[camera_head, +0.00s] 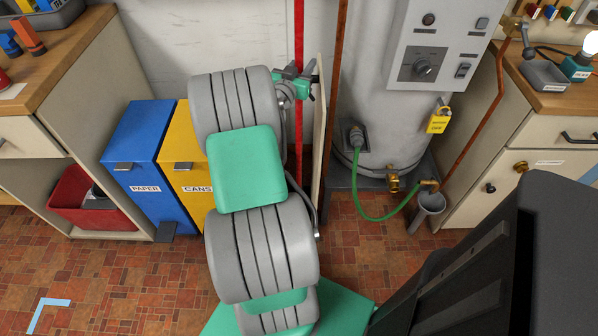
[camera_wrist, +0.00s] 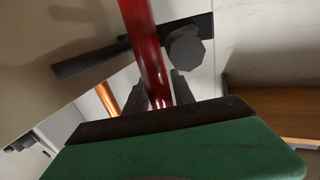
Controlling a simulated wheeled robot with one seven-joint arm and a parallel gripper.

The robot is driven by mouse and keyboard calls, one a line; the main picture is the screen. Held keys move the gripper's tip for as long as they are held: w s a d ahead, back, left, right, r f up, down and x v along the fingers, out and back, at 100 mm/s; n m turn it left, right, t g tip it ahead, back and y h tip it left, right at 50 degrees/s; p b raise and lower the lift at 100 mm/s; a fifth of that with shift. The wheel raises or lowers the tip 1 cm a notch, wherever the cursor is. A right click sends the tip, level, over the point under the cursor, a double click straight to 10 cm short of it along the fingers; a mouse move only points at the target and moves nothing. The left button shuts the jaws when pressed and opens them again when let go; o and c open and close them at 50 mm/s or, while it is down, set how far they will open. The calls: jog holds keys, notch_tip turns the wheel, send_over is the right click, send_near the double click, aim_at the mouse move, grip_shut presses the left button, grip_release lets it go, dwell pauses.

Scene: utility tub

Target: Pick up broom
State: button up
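The broom shows as a thin red handle (camera_head: 299,35), standing upright by the back wall in the head view. Its lower end is hidden in the head view behind my arm and the bins. My gripper (camera_head: 303,82) is at the handle, partly covered by my own arm. In the wrist view, the red handle (camera_wrist: 143,40) runs down between the two dark fingers of my gripper (camera_wrist: 160,90). The fingers stand on either side of it, very close. I cannot tell whether they press on it. The broom head is not clearly visible.
A dark bar with an octagonal knob (camera_wrist: 185,47) is by the handle. A pale panel (camera_head: 319,130), copper pipe (camera_head: 337,70) and water heater (camera_head: 385,110) stand close on the right. Blue (camera_head: 146,150) and yellow (camera_head: 180,150) bins stand left.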

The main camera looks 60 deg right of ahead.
grip_shut()
jog(key=shift+r, duration=0.1)
dwell(0.4)
